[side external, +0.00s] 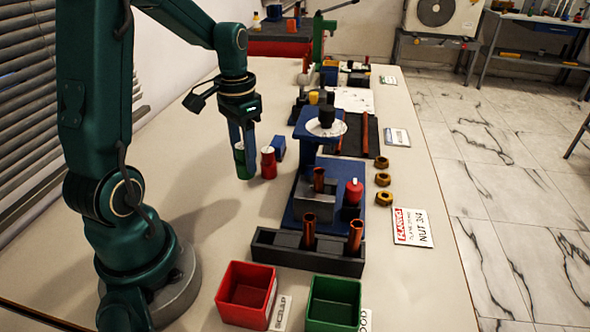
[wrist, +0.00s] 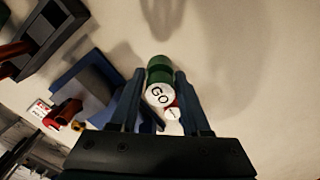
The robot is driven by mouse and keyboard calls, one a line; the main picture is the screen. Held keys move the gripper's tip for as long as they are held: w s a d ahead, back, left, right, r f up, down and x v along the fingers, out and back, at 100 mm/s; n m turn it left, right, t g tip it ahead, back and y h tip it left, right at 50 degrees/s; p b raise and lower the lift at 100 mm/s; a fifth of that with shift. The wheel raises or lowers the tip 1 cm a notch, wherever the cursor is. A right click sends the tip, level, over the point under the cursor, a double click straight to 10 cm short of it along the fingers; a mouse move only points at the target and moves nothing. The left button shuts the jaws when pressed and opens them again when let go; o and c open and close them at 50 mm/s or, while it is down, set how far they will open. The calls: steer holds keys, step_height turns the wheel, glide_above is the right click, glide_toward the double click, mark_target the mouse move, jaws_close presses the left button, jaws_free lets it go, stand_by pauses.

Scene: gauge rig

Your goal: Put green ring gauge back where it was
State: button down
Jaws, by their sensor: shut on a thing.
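The green ring gauge (side external: 239,158) is between the fingers of my gripper (side external: 246,178), left of the red gauge. In the wrist view the green gauge (wrist: 160,72) has a white end marked GO, and the fingers of my gripper (wrist: 159,72) are shut on its two sides. It looks upright and low over the table; I cannot tell whether it touches. The red gauge (side external: 268,164) with a white top stands close to the right of my gripper. In the wrist view the red gauge (wrist: 172,112) is partly hidden behind the green one.
A small blue block (side external: 279,147) lies just beyond the red gauge. The blue fixture (side external: 297,207) stands to the right, with a dark rack (side external: 290,252) in front. A red bin (side external: 245,294) and a green bin (side external: 334,302) are nearest.

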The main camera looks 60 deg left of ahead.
steer(key=shift+w+d+f, duration=0.75)
steer(key=shift+w+f, duration=0.05)
steer(key=shift+w, duration=0.2)
steer(key=shift+f, duration=1.95)
steer(key=shift+f, duration=0.1)
steer(key=shift+c, duration=1.8)
jaws_free()
step_height(320, 180, up, 11)
steer(key=s+d+r+t, duration=0.1)
steer(key=s+d+t, duration=0.1)
steer(key=s+d, duration=0.2)
steer(key=s+d+r+m+t, duration=0.1)
steer(key=s+d+t, duration=0.2)
steer(key=d, duration=0.6)
steer(key=shift+s+d+r+t, duration=0.3)
steer(key=shift+s+r, duration=0.05)
steer(key=shift+s, duration=0.5)
